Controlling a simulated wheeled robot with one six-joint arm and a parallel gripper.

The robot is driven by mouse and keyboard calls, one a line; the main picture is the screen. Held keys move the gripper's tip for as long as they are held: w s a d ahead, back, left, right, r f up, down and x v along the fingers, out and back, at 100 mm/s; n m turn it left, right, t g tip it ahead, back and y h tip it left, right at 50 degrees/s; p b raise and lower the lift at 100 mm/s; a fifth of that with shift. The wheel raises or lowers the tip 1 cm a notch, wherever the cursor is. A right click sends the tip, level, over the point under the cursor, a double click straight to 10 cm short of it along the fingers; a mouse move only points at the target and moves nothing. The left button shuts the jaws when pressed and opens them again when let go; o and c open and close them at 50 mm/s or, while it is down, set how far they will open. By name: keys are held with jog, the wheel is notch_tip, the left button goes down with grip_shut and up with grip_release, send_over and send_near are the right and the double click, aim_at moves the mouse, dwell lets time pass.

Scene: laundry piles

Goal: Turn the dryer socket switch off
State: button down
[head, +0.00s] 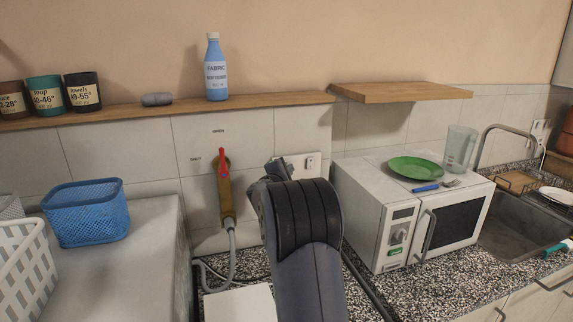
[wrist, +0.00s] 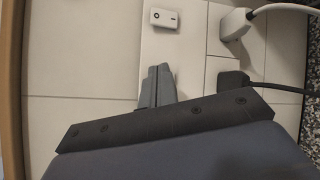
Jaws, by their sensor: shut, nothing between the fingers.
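A white switch (wrist: 165,18) with a small dark mark sits on a pale wall plate (wrist: 188,60) near the top of the wrist view. In the head view the switch (head: 312,161) is on the wall right of the pipe, partly behind my arm. I cannot read its on or off position. My gripper (wrist: 157,70) is shut and empty, its fingertips pointing at the wall, below the switch in the wrist picture and apart from it there. A white plug (wrist: 235,24) with a pale cable and a black plug (wrist: 231,80) with a black cable are to the right in the wrist view.
A pipe with a red lever (head: 223,162) is on the wall left of my arm. A microwave (head: 400,225) stands right on the speckled counter. A wooden ledge (head: 265,101) with a blue bottle (head: 215,70) runs above. A blue basket (head: 86,212) is left.

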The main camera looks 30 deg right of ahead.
jog(key=shift+w, duration=0.1)
jog(key=shift+w+d, duration=0.1)
jog(key=shift+w, duration=0.25)
jog(key=shift+w+d+r, duration=0.1)
jog(key=shift+w, duration=0.2)
dwell(0.6)
jog(key=shift+s, duration=0.15)
jog(key=shift+s+a+b, duration=0.2)
jog(key=shift+s+b, duration=0.4)
jog(key=shift+b, duration=0.35)
jog(key=shift+s, duration=0.1)
